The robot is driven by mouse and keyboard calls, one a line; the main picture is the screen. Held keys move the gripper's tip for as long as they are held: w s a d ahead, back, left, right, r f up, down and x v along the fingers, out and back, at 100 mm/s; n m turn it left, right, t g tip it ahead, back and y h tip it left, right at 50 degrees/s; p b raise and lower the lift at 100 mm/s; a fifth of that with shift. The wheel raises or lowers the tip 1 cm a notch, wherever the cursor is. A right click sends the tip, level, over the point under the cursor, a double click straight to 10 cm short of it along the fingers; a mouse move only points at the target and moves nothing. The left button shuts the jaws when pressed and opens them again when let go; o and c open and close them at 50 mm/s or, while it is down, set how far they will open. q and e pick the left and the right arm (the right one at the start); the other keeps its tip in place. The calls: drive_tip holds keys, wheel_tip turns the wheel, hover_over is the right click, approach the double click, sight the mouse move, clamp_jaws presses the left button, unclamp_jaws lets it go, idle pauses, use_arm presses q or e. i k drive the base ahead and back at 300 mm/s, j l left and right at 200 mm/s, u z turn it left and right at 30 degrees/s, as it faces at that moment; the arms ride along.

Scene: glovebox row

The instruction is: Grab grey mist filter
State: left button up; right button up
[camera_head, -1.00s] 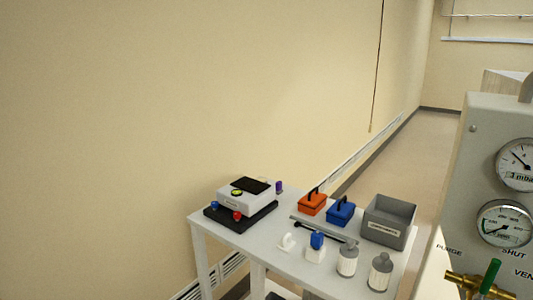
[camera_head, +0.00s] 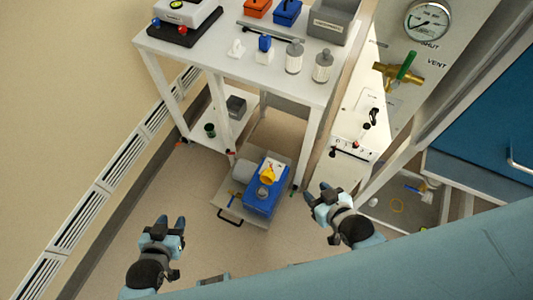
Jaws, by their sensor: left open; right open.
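Which thing is the grey mist filter I cannot tell for certain. A small grey round part (camera_head: 263,192) sits on a blue boxy unit (camera_head: 262,203), next to a yellow part (camera_head: 268,176). A pale grey rounded piece (camera_head: 243,170) lies left of the blue unit. These are on a low grey trolley (camera_head: 236,211) on the floor. My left gripper (camera_head: 171,224) is open and empty, left of the trolley in the picture. My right gripper (camera_head: 318,189) is open and empty, right of the trolley. Neither appears to touch anything.
A white table (camera_head: 215,58) stands above and behind the trolley, with two grey labelled bottles (camera_head: 294,58) (camera_head: 322,67) and a grey bin (camera_head: 333,24). Its lower shelf holds a dark grey box (camera_head: 236,106). A gauge panel (camera_head: 393,43) stands right. Floor at left is clear.

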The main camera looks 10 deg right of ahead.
sight(262, 191)
drive_tip(key=k+z, duration=0.25)
drive_tip(key=k, duration=0.6)
